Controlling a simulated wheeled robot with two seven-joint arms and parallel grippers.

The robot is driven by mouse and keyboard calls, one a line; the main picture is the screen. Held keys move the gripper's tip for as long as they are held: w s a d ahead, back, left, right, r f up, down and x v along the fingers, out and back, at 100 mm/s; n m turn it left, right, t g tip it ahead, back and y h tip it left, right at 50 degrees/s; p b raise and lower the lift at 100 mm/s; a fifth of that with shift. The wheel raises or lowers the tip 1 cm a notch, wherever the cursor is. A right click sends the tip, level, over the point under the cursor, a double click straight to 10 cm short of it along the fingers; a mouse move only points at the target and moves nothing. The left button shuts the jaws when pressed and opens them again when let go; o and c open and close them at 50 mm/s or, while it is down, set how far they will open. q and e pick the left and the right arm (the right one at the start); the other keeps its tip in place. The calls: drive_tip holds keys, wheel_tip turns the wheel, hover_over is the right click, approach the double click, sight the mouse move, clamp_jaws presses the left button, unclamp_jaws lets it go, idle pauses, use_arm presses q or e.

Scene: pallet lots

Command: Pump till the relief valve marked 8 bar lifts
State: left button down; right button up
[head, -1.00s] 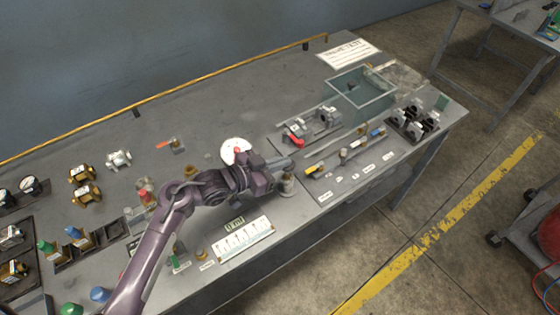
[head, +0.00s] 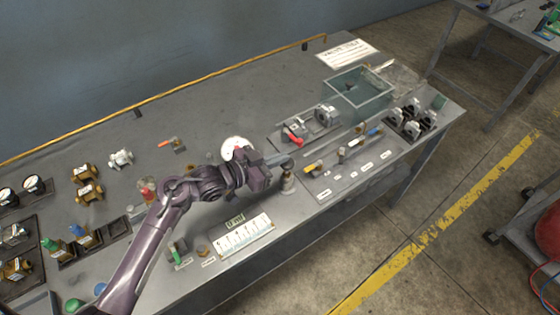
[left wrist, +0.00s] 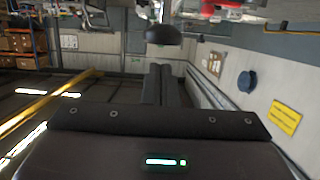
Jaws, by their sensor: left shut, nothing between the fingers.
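My left gripper (head: 279,158) is shut and empty, its fingertips close to the dark knob of a grey upright post (head: 288,183), which looks like the pump. In the left wrist view the shut fingers (left wrist: 165,72) point towards a dark rounded knob (left wrist: 164,35); I cannot tell whether they touch it. A white dial gauge (head: 235,145) stands behind the gripper, partly hidden by it. Brass valves (head: 88,193) and a silver valve (head: 120,158) lie at the left; their markings are too small to read. My right gripper is not in view.
A clear open-topped box (head: 358,92) stands at the back right, with a red-handled fitting (head: 294,134) near it. Dark clamps (head: 410,120) sit at the right end. A white labelled card (head: 242,235) lies at the front edge.

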use_arm(q)
drive_tip(key=b+v, duration=0.2)
drive_tip(key=v, duration=0.7)
drive_tip(key=shift+f, duration=0.2)
drive_tip(key=shift+a, duration=0.2)
idle(0.9)
wheel_tip(320, 180, up, 3)
drive_tip(key=b, duration=1.4)
drive_tip(key=shift+a+r+b, duration=0.1)
drive_tip(key=shift+b, duration=0.25)
